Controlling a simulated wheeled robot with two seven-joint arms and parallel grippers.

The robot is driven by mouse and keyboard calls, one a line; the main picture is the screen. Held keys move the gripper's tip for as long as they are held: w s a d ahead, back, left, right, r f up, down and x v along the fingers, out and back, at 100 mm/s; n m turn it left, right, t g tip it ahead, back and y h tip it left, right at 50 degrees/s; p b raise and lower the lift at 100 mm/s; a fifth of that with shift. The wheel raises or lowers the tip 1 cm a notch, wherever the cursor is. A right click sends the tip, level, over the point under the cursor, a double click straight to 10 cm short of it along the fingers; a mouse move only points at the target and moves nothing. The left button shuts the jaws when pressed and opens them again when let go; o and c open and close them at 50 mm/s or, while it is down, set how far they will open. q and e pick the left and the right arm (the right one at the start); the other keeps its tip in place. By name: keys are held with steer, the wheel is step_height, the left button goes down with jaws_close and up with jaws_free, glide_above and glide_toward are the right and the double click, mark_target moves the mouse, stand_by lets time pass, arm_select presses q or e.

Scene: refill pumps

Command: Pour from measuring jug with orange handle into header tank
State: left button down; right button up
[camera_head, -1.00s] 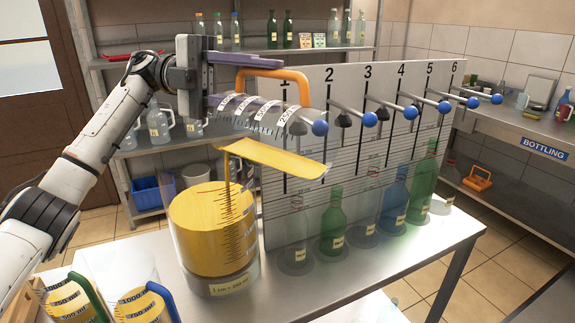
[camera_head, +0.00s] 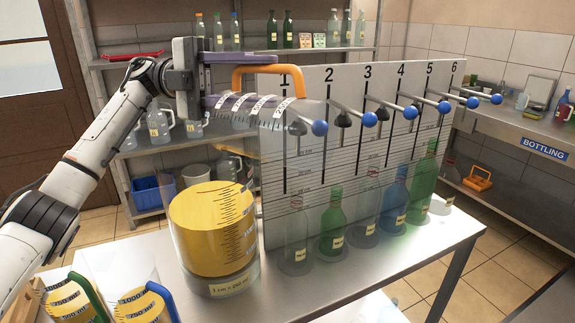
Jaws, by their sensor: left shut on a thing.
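My left gripper (camera_head: 240,80) is shut on the orange handle of the clear measuring jug (camera_head: 262,108). It holds the jug on its side above the header tank, mouth end to the right. I see no yellow liquid in the jug and no stream below it. The header tank (camera_head: 215,240) is a clear graduated cylinder on the steel table, largely filled with yellow liquid; its label reads 1 cm = 250 ml. The jug is apart from the tank. My right gripper is out of view.
A white board (camera_head: 300,190) with numbered lines and blue-knobbed rods (camera_head: 370,119) stands right of the tank. Several bottles (camera_head: 333,222) stand before it. Two jugs with yellow liquid, one blue-handled (camera_head: 160,299) and one green-handled (camera_head: 88,292), are front left. The table's front right is clear.

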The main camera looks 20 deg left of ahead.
mark_target(241, 73)
arm_select(q)
steer(key=shift+w+a+r+h, duration=0.1)
steer(key=shift+a+r+h, duration=0.1)
steer(key=shift+a+h, duration=0.3)
steer(key=shift+w+a+r+h, duration=0.1)
steer(key=shift+a+r+h, duration=0.05)
steer(key=shift+a+h, duration=0.3)
steer(key=shift+n, duration=0.3)
steer(key=shift+w+a+r+h, duration=0.1)
steer(key=shift+w+a+h, duration=0.05)
steer(key=shift+a+h, duration=0.25)
steer(key=shift+a+b, duration=0.1)
steer(key=shift+b, duration=0.2)
